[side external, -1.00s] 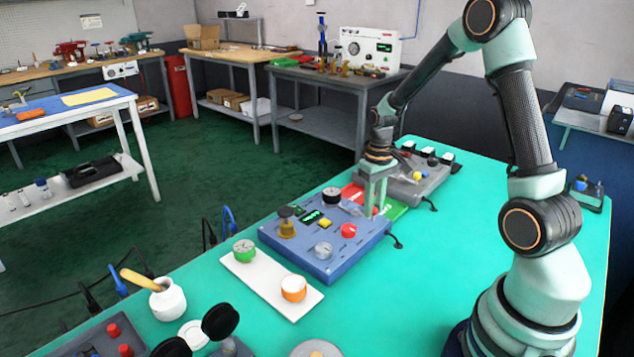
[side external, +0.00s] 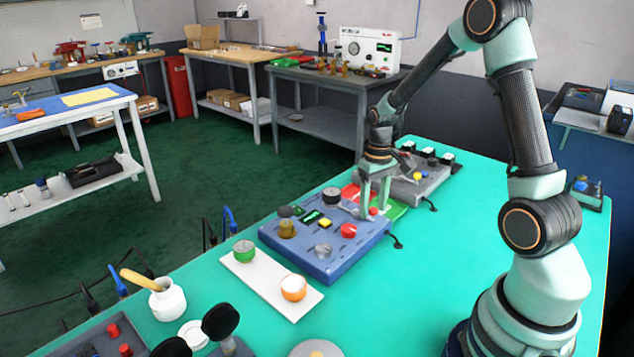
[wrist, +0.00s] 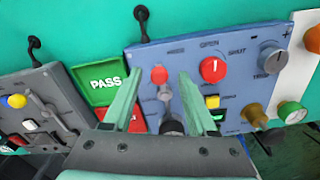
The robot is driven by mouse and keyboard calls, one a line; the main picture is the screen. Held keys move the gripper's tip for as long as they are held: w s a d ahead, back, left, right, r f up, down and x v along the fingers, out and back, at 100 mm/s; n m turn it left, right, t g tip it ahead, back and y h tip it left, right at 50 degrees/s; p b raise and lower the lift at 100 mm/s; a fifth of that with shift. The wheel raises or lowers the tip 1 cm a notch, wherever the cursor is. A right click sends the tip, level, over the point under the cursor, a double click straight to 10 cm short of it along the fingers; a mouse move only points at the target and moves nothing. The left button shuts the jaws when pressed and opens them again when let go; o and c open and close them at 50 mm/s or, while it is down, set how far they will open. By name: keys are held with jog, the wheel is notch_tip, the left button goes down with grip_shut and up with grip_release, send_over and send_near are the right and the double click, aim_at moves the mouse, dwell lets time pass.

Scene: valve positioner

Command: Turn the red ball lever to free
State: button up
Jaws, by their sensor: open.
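The red ball lever shows in the wrist view as a red ball (wrist: 158,74) on a grey arm, near the label FREE on the blue panel (wrist: 240,92). In the wrist view the ball lies between the spread fingertips of my gripper (wrist: 160,80). Contact with either finger cannot be made out. In the side view my open gripper (side external: 375,208) points down over the panel's far right corner. The red ball (side external: 373,211) shows beside its fingers there. The blue panel (side external: 310,262) lies on the green table.
A red knob (wrist: 213,69) under OPEN and SHUT sits beside the lever. A PASS card (wrist: 108,82) and a grey switch box (wrist: 40,85) lie on the other side. A white tray (side external: 262,283) holds two round gauges.

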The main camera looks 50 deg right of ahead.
aim_at(373, 208)
notch_tip(373, 208, up, 12)
dwell(0.5)
jog(key=s+a+r+n+t, duration=0.1)
jog(key=s+a+r+t, duration=0.1)
jog(key=a, duration=0.6)
jog(key=s+a+r+n+t, duration=0.2)
jog(key=s+a+r+t, duration=0.1)
jog(key=a, duration=0.5)
jog(key=s+r, duration=0.1)
jog(key=s, duration=0.1)
jog(key=shift+s+a+t, duration=0.2)
jog(key=shift+s+t, duration=0.1)
jog(key=shift+s, duration=0.1)
